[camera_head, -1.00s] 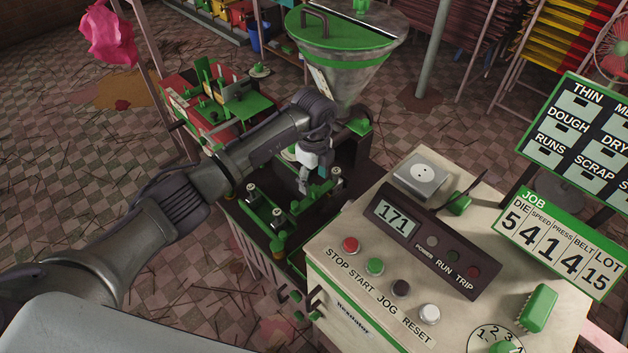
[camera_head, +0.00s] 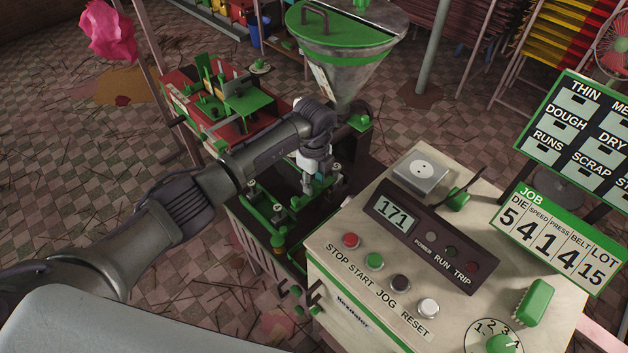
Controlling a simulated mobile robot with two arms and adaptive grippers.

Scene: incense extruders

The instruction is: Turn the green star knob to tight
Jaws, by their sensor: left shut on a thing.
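My left arm reaches in from the left over the dark machine bed, and my left gripper (camera_head: 311,187) points down, shut at the far end of the bed's green fittings. A small green piece shows at its fingertips and looks like the green star knob (camera_head: 322,184). The fingers hide most of it, so its shape and its tight mark cannot be read. My right gripper is not in view.
A control console (camera_head: 330,245) with buttons and a display reading 171 (camera_head: 392,211) stands close to the right. A metal hopper (camera_head: 345,70) rises behind the gripper. A red bench (camera_head: 175,85) with green parts is at the back left.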

